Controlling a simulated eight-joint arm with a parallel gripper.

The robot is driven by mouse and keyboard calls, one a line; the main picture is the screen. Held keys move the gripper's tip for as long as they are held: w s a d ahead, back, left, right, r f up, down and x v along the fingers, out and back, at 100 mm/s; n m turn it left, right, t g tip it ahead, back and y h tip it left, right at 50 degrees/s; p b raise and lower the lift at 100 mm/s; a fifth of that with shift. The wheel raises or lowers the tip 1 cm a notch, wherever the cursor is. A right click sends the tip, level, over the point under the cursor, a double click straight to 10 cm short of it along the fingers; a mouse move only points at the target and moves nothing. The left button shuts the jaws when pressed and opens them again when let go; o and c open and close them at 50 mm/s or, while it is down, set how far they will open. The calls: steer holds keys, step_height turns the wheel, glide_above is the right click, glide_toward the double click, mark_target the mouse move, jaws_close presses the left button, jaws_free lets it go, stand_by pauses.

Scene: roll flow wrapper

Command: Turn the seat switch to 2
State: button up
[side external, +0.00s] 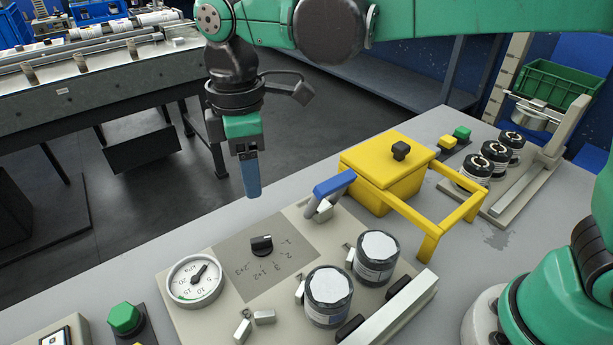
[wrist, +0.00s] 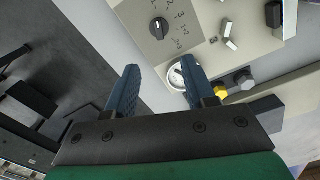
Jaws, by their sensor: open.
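The seat switch, a black rotary knob (side external: 261,245), sits on a grey label plate (side external: 236,270) marked 1, 2, 3, 1+2 and 2+3. A pale mark on the knob seems to face the 1 side, but it is too small to be sure. The knob also shows in the wrist view (wrist: 159,28), beyond the fingertips. My gripper (side external: 252,192) has blue fingers pointing down and hangs above the panel's far edge, apart from the knob. In the wrist view its two fingers (wrist: 160,78) are spread with nothing between them.
A round pressure gauge (side external: 195,281) stands left of the knob. A blue-handled lever (side external: 333,183) and two dark canisters with pale tops (side external: 328,294) stand to the right. A yellow box with a frame (side external: 388,170) is behind them. A green button (side external: 124,318) is front left.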

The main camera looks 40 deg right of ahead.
mark_target(261, 238)
step_height(261, 238, down, 13)
steer(key=shift+r, duration=0.2)
stand_by(0.3)
jaws_close()
